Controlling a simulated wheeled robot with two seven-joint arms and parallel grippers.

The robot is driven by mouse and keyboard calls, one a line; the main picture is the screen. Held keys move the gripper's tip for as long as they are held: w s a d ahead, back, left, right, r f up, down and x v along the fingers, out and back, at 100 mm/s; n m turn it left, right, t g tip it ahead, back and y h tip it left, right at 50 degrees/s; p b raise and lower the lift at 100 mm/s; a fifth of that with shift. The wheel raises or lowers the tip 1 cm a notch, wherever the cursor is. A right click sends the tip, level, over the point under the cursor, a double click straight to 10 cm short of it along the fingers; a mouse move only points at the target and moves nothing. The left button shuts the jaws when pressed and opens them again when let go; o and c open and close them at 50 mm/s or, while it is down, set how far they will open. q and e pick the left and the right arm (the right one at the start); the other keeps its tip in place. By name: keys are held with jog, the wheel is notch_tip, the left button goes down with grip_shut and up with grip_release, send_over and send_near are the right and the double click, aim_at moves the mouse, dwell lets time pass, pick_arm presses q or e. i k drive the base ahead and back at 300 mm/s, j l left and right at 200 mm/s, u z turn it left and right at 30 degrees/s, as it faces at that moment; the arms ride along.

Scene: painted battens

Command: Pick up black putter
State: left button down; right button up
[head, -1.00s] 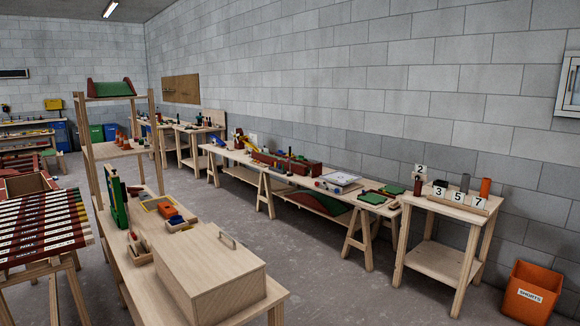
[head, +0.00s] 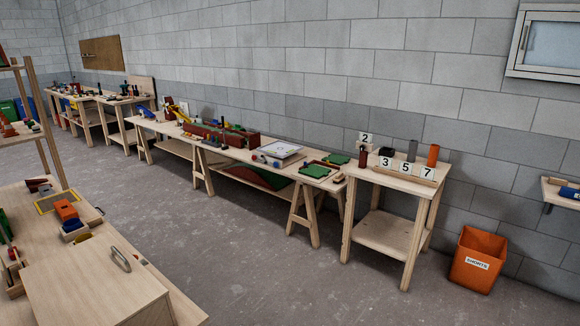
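I cannot make out a black putter for certain in the head view. Small dark items on the far benches are too small to tell. Neither of my grippers is in view.
Long trestle benches (head: 235,158) line the block wall. A wooden workbench (head: 60,250) with a lidded box (head: 95,285) fills the lower left. An orange bin (head: 476,260) stands by the wall at right. The grey floor (head: 260,270) between is clear.

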aim_at(225, 147)
jog(key=i+l+z, duration=0.15)
jog(key=i+z, duration=0.25)
jog(key=i, duration=0.5)
jog(key=i+j+z, duration=0.1)
jog(key=i+z, duration=0.3)
jog(key=i, duration=0.5)
jog(key=i+j+u, duration=0.15)
jog(key=i+u, duration=0.85)
jog(key=i+l+u, duration=0.25)
jog(key=u, duration=0.25)
jog(key=i+j+u, duration=0.2)
jog(key=i+u, duration=0.15)
jog(key=i, duration=0.3)
jog(key=i+u, duration=0.35)
jog(key=i, duration=0.3)
jog(key=i+u, duration=0.3)
jog(key=i, duration=0.35)
